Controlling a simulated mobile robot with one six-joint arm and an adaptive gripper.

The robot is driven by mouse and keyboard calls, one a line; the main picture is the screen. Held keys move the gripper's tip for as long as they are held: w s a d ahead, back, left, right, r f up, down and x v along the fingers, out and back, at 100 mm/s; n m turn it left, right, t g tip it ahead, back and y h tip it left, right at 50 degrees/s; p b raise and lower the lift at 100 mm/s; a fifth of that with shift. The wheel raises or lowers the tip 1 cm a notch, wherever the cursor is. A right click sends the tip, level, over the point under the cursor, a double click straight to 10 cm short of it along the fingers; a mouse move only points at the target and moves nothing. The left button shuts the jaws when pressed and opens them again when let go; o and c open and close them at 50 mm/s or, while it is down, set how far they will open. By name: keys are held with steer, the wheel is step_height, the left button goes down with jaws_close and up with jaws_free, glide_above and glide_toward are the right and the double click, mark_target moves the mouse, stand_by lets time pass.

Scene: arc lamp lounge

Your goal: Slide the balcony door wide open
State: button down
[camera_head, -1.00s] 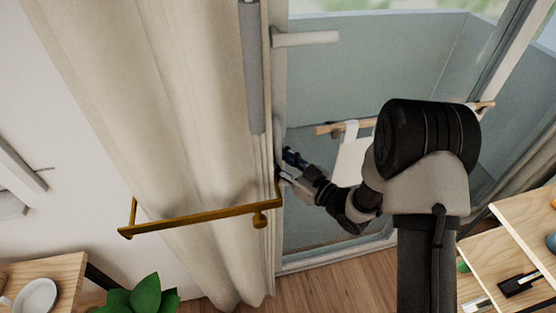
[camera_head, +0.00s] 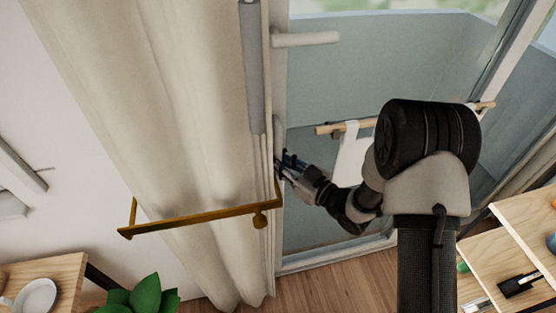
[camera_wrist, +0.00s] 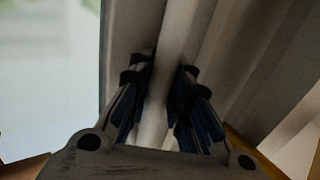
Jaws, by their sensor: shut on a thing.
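The balcony door has a large glass pane (camera_head: 370,85) and a pale upright frame (camera_head: 280,85) at its left, beside the curtain. A pale horizontal handle (camera_head: 305,39) sticks out to the right near the top of the frame. My gripper (camera_head: 284,160) is at the frame's left upright, low beside the curtain. In the wrist view my gripper (camera_wrist: 164,78) has its blue fingers on both sides of a pale upright bar (camera_wrist: 172,45), shut on it. The bar looks like the door's pull handle. In the head view the fingertips and the grip are mostly hidden.
A cream curtain (camera_head: 160,110) hangs close at the left, with a brass rail (camera_head: 190,220) in front of it. A plant (camera_head: 140,297) and a wooden table (camera_head: 60,270) stand at lower left. Wooden shelves (camera_head: 530,215) stand at right. Wooden floor (camera_head: 340,290) shows below the door.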

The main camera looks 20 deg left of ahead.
steer(key=w+d+b, duration=0.1)
steer(key=w+d, duration=0.4)
steer(key=d, duration=0.2)
steer(key=shift+d+f, duration=0.15)
steer(key=shift+d, duration=0.2)
steer(key=c, duration=1.9)
jaws_free()
steer(key=shift+s, duration=0.15)
steer(key=shift+o, duration=0.6)
steer(key=shift+d, duration=0.15)
steer(key=o, duration=0.3)
steer(key=shift+d, duration=0.15)
steer(key=v, duration=1.2)
